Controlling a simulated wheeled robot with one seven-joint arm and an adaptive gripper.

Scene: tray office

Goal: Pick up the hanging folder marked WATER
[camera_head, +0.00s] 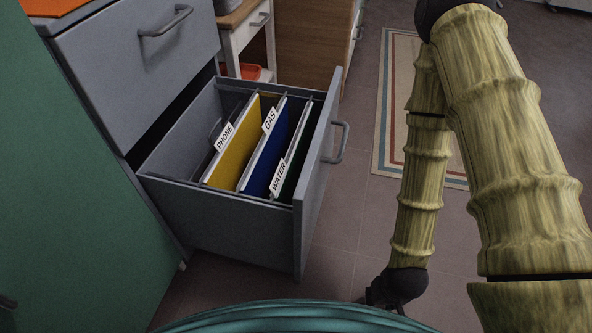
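The hanging folder marked WATER (293,163) is dark green with a white top edge. It hangs in the open grey drawer, closest to the drawer front, and its white tab (279,177) leans up at the near end. The blue GAS folder (268,155) hangs to its left, and the yellow PHONE folder (238,150) is farther left. My gripper (376,297) is low at the bottom of the view, right of the drawer and apart from it. It is mostly hidden behind my wrist and body, so its fingers do not show clearly.
The drawer (224,220) is pulled out of a grey cabinet (138,55), with a handle (343,142) on its front. A green panel (75,200) stands at left. A white side table (247,37) is behind. Open floor and a striped rug (393,100) lie right.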

